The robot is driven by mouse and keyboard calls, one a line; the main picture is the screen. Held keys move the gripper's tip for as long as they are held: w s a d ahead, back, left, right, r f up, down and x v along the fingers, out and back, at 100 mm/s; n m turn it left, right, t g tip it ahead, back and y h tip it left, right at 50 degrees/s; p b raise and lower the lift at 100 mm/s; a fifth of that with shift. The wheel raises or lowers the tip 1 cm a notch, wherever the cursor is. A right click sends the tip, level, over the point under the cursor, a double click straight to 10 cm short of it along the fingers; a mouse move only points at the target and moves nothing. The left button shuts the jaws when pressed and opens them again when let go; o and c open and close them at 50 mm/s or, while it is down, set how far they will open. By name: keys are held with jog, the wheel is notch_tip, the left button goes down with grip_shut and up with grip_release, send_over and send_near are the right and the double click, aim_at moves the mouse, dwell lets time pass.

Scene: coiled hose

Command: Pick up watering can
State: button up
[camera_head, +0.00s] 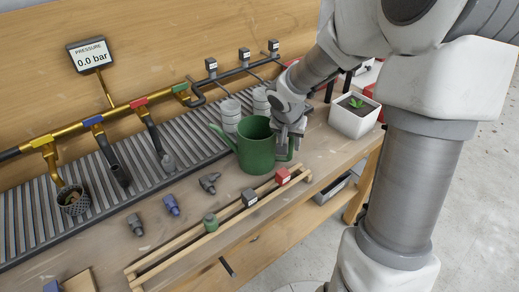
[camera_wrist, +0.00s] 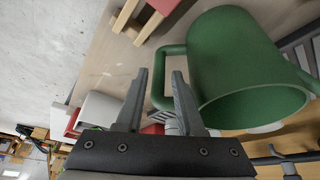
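The green watering can (camera_head: 254,150) stands upright on the wooden bench, its spout pointing left and its handle towards my gripper. My gripper (camera_head: 289,141) is at the can's right side, close to the handle. In the wrist view, my gripper (camera_wrist: 160,75) has its two fingers apart. The handle (camera_wrist: 156,88) of the can (camera_wrist: 222,48) shows in the space between the fingers. I cannot tell whether either finger touches it. Part of the handle is hidden by the fingers in the head view.
A white square pot (camera_head: 352,121) with a small plant stands right of my gripper. White cylinders (camera_head: 231,111) stand behind the can. A wooden rail with blocks (camera_head: 249,197) lies in front. Grey and blue fittings (camera_head: 171,205) lie left. A pressure display (camera_head: 90,54) stands behind.

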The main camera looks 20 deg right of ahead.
aim_at(290, 148)
jog(key=b+x, duration=0.1)
jog(key=x, duration=0.3)
grip_shut()
dwell(1.4)
